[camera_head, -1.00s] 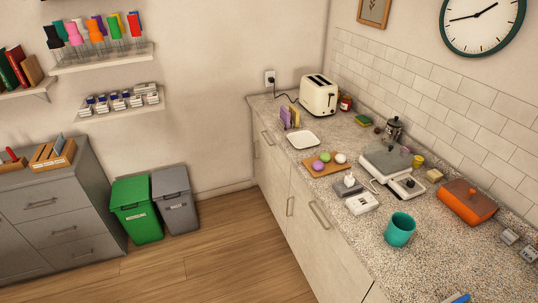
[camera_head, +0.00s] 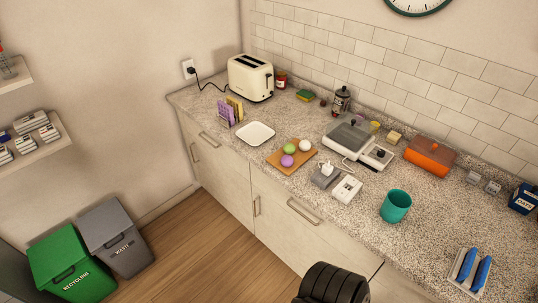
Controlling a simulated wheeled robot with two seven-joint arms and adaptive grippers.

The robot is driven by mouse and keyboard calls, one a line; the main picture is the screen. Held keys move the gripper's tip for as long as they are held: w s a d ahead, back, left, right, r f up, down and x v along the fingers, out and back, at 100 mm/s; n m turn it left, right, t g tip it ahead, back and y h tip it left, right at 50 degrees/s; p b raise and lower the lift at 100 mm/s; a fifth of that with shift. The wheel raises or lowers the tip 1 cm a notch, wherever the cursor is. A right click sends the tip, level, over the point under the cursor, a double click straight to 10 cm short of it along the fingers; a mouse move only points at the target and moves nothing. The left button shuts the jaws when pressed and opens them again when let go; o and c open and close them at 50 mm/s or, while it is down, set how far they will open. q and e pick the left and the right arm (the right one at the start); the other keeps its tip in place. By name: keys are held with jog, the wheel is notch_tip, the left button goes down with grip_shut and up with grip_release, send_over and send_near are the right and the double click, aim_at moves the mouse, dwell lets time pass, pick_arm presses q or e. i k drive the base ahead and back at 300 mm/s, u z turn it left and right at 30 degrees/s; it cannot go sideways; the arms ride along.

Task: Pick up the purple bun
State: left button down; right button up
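The purple bun (camera_head: 287,160) rests on a small wooden board (camera_head: 277,165) on the counter. It sits at the near side of the board, close to a green bun (camera_head: 289,149) and a white bun (camera_head: 305,146). Nothing holds it.
A white plate (camera_head: 256,133) lies left of the board on the speckled counter (camera_head: 330,225). A grey appliance (camera_head: 347,138), a white box (camera_head: 346,189) and a teal cup (camera_head: 396,206) stand to its right. The toaster (camera_head: 250,77) is behind. Bins (camera_head: 116,237) stand at left.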

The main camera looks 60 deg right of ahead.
aim_at(287, 160)
jog(key=z, duration=0.4)
jog(key=i, duration=0.85)
jog(key=z, duration=0.65)
